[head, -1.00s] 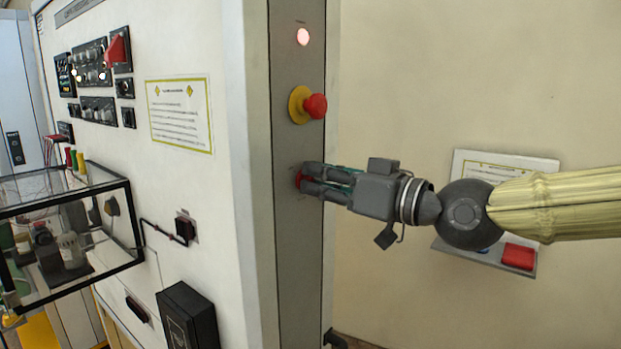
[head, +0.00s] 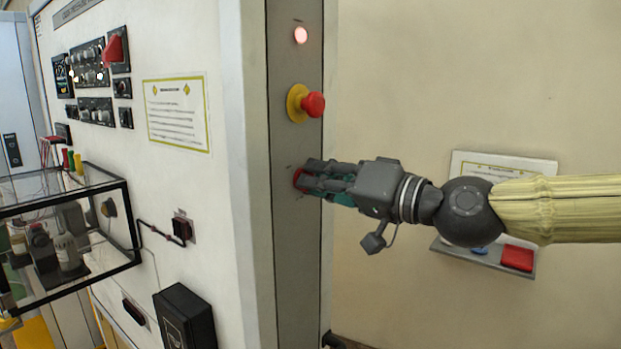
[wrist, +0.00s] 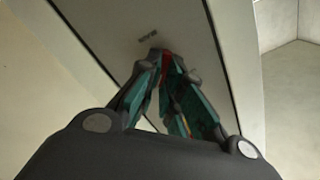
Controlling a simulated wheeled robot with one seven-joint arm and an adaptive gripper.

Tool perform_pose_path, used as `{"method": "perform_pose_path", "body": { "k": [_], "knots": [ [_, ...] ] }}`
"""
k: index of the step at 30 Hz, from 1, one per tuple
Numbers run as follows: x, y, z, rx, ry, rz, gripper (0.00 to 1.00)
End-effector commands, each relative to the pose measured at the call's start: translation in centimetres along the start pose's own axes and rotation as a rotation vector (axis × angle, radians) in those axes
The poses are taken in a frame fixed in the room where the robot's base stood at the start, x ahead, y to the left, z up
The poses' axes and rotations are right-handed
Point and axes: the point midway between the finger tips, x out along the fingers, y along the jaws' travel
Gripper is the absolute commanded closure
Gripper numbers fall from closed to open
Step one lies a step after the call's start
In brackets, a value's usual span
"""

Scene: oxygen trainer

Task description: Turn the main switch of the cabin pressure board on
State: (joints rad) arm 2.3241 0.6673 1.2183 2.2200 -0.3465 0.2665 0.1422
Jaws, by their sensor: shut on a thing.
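The main switch (head: 299,179) is a red knob low on the grey side panel (head: 294,250) of the board. My gripper (head: 305,181) reaches it from the right and is shut on it in the head view. In the wrist view my gripper (wrist: 162,65) has its fingertips together around the red switch (wrist: 160,53), which they mostly hide. A small dark label (wrist: 147,36) is printed on the panel beside it. The switch's angle cannot be read. A round lamp (head: 301,35) at the top of the panel glows pale red.
A red mushroom button on a yellow base (head: 306,103) sits above my gripper on the same panel. A glass case (head: 70,225) and a black box (head: 186,316) stick out at the left. A sign stand (head: 504,167) is on the wall behind my arm.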

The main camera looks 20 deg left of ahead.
Motion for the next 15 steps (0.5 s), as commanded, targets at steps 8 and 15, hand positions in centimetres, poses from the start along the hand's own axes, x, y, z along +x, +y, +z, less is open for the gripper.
{"method": "perform_pose_path", "body": {
  "k": [8,15],
  "knots": [
    [-0.06,0.12,-0.47,0.008,0.009,0.001,1.00],
    [-0.04,0.13,-0.39,0.008,0.007,0.002,0.77]
  ]
}}
